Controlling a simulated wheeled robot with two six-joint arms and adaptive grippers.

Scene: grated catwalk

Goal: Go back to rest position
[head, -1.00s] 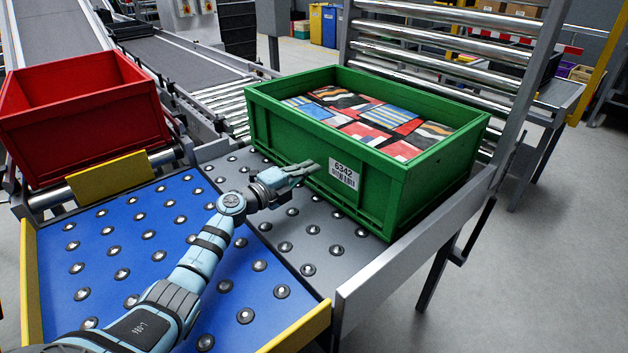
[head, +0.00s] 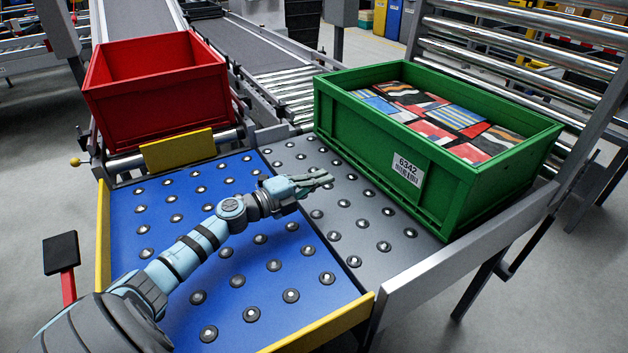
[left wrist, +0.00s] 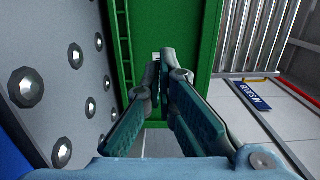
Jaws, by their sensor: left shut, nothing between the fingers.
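My left gripper (head: 322,181) is shut and empty above the ball-transfer table, in front of the green crate (head: 450,205). A gap shows between its fingertips and the crate wall in the head view. In the left wrist view the closed fingers (left wrist: 161,58) point toward the green crate wall (left wrist: 185,25). The green crate carries a label reading 6342 and holds several flat, colourful patterned packages (head: 440,115). My right gripper is in neither view.
The table has a blue ball panel (head: 190,260) and a grey ball panel (head: 345,215). A red bin (head: 160,95), empty as far as I see, stands at the back left. Conveyors run behind. Metal rollers (head: 500,60) rise at the right.

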